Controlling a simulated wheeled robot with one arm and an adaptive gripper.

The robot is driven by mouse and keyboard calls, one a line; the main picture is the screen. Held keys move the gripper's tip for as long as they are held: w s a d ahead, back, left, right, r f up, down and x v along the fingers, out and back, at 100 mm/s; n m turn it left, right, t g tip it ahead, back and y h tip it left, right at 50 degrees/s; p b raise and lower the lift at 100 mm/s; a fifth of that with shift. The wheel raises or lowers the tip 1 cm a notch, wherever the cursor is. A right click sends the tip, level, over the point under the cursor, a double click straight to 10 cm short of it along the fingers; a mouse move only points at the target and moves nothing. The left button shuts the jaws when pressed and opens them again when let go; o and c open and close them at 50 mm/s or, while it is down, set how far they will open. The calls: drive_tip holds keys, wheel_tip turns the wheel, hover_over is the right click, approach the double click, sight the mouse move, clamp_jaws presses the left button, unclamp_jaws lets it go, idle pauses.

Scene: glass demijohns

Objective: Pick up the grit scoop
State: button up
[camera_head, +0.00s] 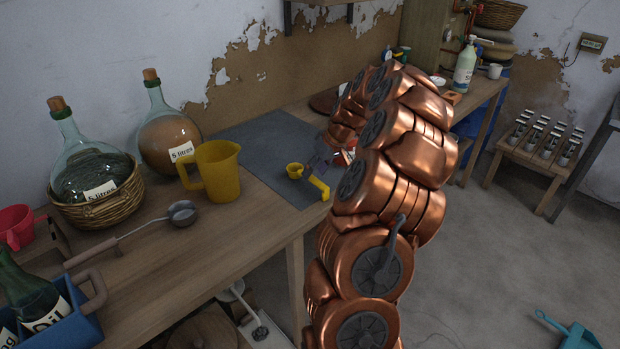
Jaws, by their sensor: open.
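What looks like the grit scoop is a small yellow scoop (294,171) on the grey mat (262,136) near the table's right edge. Its round cup shows on the left, and a yellow piece that seems to be its handle shows at the lower right. My gripper (312,172) is open and reaches down over the scoop, between the cup and that yellow piece. It hides the scoop's middle. I cannot tell whether the fingers touch it. My copper-coloured arm covers the area to the right.
A yellow jug (216,172) stands left of the mat. A ladle (182,213) lies in front of it. Two glass demijohns (168,135) stand at the back left, one in a basket (115,205). A blue carrier (70,325) with bottles is at the front left.

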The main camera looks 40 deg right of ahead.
sight(312, 176)
drive_tip(key=shift+p+x, duration=0.6)
drive_tip(key=shift+x, duration=1.4)
drive_tip(key=shift+s, duration=0.15)
drive_tip(key=shift+c, duration=0.5)
clamp_jaws()
